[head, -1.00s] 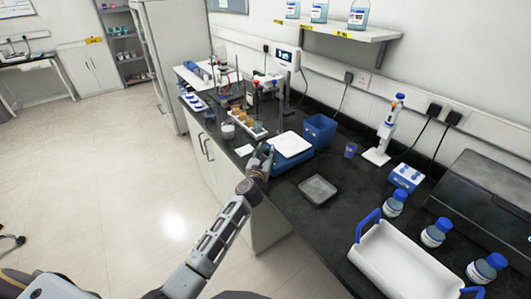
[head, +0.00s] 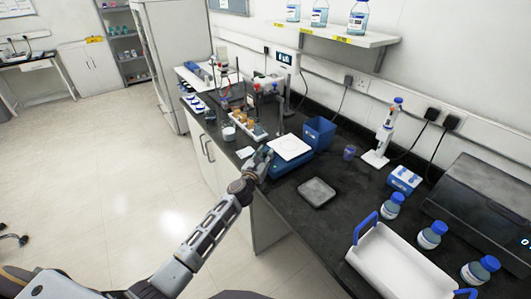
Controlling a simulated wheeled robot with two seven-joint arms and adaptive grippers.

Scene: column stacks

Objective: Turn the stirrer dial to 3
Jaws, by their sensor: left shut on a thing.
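The stirrer (head: 290,149) is a blue box with a white square top plate, standing near the front edge of the black bench. My left gripper (head: 267,157) is at its front left face and is shut on the dial there. The gripper's fingers hide the dial, and its number marks cannot be read from here. My right gripper is not in view.
A grey flat tray (head: 316,192) lies right of the stirrer. A blue bin (head: 319,131) stands behind it. A rack with brown-topped vials (head: 244,124) is to the left. A white tub with blue handles (head: 405,262) and blue-capped bottles stand at right.

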